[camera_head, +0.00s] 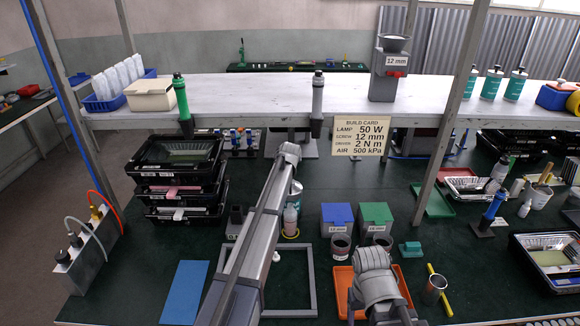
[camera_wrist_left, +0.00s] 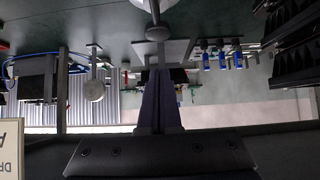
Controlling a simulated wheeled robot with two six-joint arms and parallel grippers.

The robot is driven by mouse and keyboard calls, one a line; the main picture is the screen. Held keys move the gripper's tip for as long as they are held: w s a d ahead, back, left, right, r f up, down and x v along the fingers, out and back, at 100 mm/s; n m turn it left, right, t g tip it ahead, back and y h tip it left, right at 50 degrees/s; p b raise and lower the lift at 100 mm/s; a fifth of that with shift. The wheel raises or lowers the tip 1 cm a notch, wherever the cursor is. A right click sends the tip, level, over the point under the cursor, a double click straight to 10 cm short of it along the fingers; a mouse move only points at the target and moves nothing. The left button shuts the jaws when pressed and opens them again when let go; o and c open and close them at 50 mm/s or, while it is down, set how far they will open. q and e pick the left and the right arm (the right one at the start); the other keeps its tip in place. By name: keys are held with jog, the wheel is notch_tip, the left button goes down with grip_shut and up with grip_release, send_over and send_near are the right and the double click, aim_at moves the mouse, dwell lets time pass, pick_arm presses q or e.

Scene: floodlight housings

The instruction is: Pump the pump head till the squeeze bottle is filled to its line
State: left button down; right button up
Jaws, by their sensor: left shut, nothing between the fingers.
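A small pale squeeze bottle (camera_head: 290,220) stands upright in a yellow ring on the green bench, just right of my left arm. Its fill level and line are too small to read. A teal can (camera_head: 297,201) stands behind it, partly hidden by my arm. In the left wrist view, a grey round knob on a stem (camera_wrist_left: 157,33), which looks like the pump head, lies just beyond my fingertips; I cannot tell if they touch. My left gripper (camera_wrist_left: 160,70) is shut and empty. My right arm's end (camera_head: 372,262) is over the orange tray; its fingers do not show clearly.
Stacked black trays (camera_head: 180,160) stand left of my left arm. A grey frame (camera_head: 312,285) lies in front of the bottle. Blue (camera_head: 337,214) and green (camera_head: 375,215) bins stand to the right. A shelf (camera_head: 240,95) with hanging drivers crosses above the bench.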

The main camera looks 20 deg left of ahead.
pick_arm(q)
jog(key=f+b, duration=0.1)
jog(key=w+f+b, duration=0.1)
jog(key=f, duration=0.1)
jog(key=w+f+b, duration=0.1)
jog(key=shift+w+a+f, duration=0.2)
jog(key=shift+a, duration=0.1)
jog(key=shift+f+b, duration=0.7)
jog(key=shift+b, duration=0.2)
